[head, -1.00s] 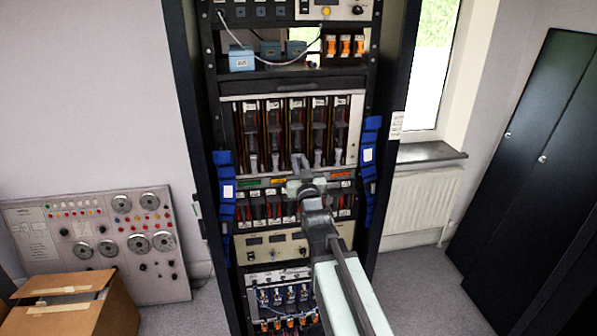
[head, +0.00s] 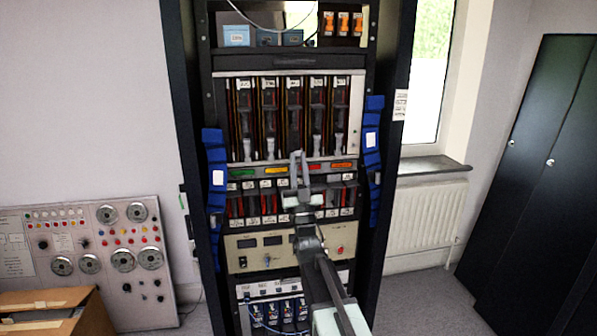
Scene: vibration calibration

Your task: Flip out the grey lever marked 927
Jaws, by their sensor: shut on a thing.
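A row of grey levers stands along the bottom of the upper rack module (head: 360,120), each under a small white label. Two levers (head: 247,149) and (head: 270,148) show left of my gripper, and two more, (head: 316,146) and (head: 338,146), show to its right. The label numbers are too small to read, so I cannot tell which is 927. My gripper (head: 298,158) is at the middle of the row, its fingers pointing up, shut on the middle grey lever, which they largely hide.
Below are coloured tags (head: 342,165), a row of smaller dark modules (head: 240,207) and a beige panel (head: 340,238). Blue straps (head: 216,170) and (head: 373,150) flank the rack. A cardboard box (head: 50,312) and a grey control panel (head: 85,245) stand at left.

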